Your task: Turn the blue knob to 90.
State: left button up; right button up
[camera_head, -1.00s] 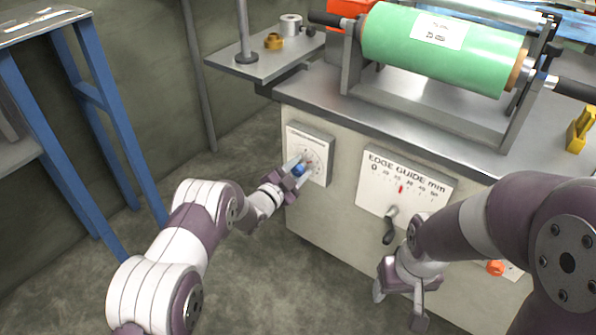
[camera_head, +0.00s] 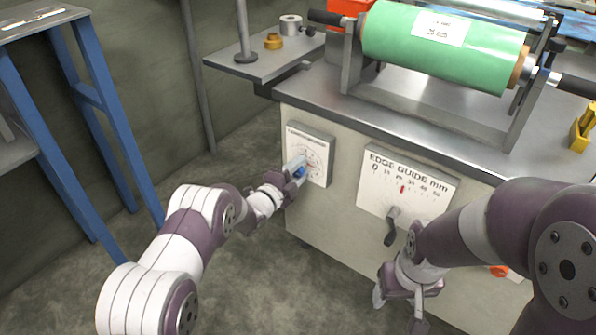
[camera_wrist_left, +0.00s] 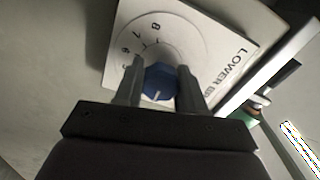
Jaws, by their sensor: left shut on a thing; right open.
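The blue knob (camera_head: 300,172) sits on a white dial plate (camera_head: 318,140) on the machine's front. My left gripper (camera_head: 297,168) is shut on the knob, its fingers on either side of it. In the left wrist view the knob (camera_wrist_left: 159,82) shows between the two fingertips, with a pale pointer line on its face. The dial plate (camera_wrist_left: 205,35) there carries printed numbers and partly readable lettering, "LOWER". The fingers hide part of the scale, so I cannot read the setting. My right gripper (camera_head: 400,308) is open and empty, pointing down in front of the machine.
An edge guide panel (camera_head: 440,190) with a dark lever (camera_head: 391,230) is right of the dial. A green roll (camera_head: 440,50) lies on the machine top. A blue-legged stand (camera_head: 100,110) is at left. Floor between is clear.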

dwell(0.4)
pick_arm(q)
jog(key=o, duration=1.1)
jog(key=shift+c, duration=0.2)
jog(key=shift+s+a, duration=0.15)
jog(key=p+v, duration=0.5)
jog(key=v, duration=0.7)
jog(key=shift+s, duration=0.2)
